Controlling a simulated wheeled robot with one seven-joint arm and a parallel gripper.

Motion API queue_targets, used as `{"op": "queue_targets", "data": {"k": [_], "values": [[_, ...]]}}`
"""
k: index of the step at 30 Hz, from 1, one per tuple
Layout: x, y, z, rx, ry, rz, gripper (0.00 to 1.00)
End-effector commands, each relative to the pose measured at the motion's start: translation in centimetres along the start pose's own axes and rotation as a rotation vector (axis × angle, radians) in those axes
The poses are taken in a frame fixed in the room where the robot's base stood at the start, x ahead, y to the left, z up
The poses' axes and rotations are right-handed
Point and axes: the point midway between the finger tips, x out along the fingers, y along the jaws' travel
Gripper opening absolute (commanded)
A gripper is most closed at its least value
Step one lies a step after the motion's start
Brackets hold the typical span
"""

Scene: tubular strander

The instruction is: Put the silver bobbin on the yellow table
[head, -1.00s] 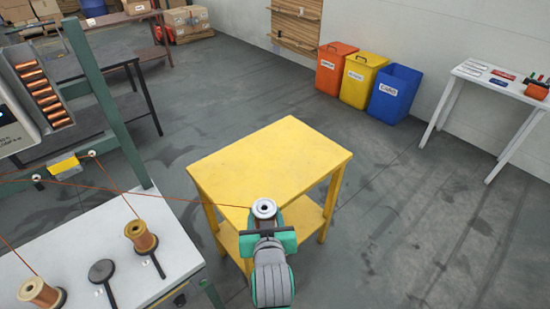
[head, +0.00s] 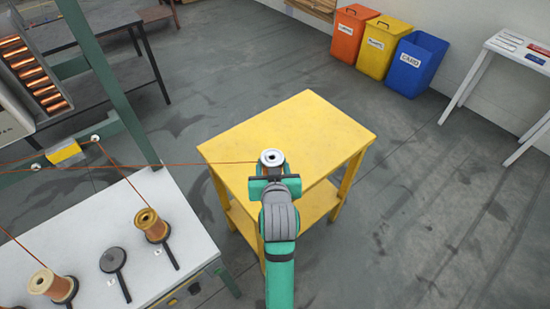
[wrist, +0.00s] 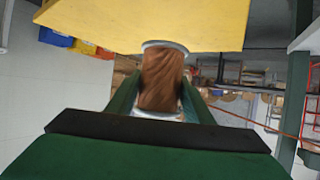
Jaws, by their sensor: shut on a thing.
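The silver bobbin (head: 271,158) has pale silver end flanges and a copper-brown winding, which shows in the wrist view (wrist: 160,80). My gripper (head: 273,178) is shut on it, with a finger on either side of the winding in the wrist view (wrist: 158,103). In the head view the bobbin appears upright over the near part of the yellow table (head: 300,125). The table top is otherwise bare. In the wrist view the flange farther from my gripper overlaps the table's edge (wrist: 150,25). I cannot tell whether bobbin and table touch.
A white bench (head: 100,225) at left carries copper-wound bobbins (head: 151,225) and a bare dark holder (head: 113,261). A copper wire (head: 190,163) runs from the green frame (head: 112,90) towards my bobbin.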

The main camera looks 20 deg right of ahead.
Motion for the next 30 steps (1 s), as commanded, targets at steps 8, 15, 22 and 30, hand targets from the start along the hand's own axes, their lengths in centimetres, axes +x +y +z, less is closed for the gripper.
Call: {"op": "queue_targets", "data": {"k": [8,15,22,30], "values": [[5.8,0.8,0.2,0.002,0.001,0.003,0.00],[9.7,0.6,2.0,-0.003,0.003,-0.004,0.00],[11.1,0.7,2.6,-0.003,0.004,-0.005,0.00],[12.6,0.9,4.6,-0.002,0.001,-0.003,0.00]]}}
